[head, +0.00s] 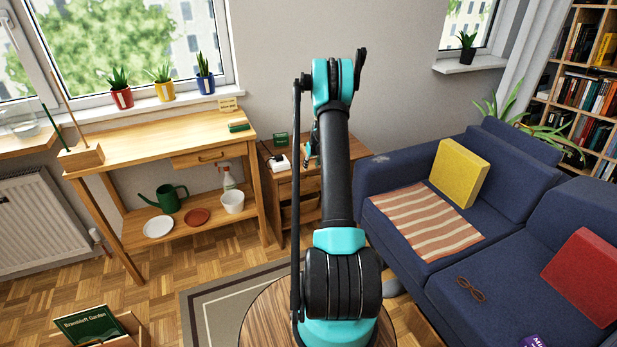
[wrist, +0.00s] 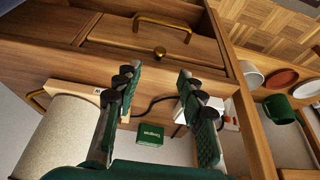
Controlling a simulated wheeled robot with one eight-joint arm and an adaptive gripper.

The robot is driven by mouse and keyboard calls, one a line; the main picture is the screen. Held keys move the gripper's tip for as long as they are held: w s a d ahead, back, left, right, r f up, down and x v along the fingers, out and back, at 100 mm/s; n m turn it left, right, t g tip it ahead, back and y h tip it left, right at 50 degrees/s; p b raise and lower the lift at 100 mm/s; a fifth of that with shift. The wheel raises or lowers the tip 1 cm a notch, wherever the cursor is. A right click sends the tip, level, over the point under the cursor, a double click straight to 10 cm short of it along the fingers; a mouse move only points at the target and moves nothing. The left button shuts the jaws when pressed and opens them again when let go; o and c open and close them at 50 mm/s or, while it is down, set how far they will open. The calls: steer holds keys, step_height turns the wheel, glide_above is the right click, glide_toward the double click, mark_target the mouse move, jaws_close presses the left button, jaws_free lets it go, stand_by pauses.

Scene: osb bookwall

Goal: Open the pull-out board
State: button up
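The pull-out board (wrist: 130,47) shows in the wrist view as a narrow wooden front with a small round brass knob (wrist: 160,52). It sits in the small wooden cabinet (wrist: 50,55), between the cabinet top and a drawer with a brass bow handle (wrist: 163,22). It looks pushed in. My gripper (wrist: 157,74) is open, its two dark green fingers spread over the cabinet top, pointing toward the knob. The knob lies beyond the fingertips, between their lines, and nothing is between the fingers.
On the cabinet top are a green box (wrist: 150,134), a beige cylinder (wrist: 72,135), and a dark cable. A wooden workbench (head: 150,140) stands left of the cabinet. The blue sofa (head: 400,172) is to the right. A round wooden table (head: 262,318) is in front.

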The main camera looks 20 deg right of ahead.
mark_target(308, 177)
steer(key=x, duration=1)
steer(key=shift+w+f, duration=0.1)
steer(key=shift+c, duration=0.5)
jaws_close()
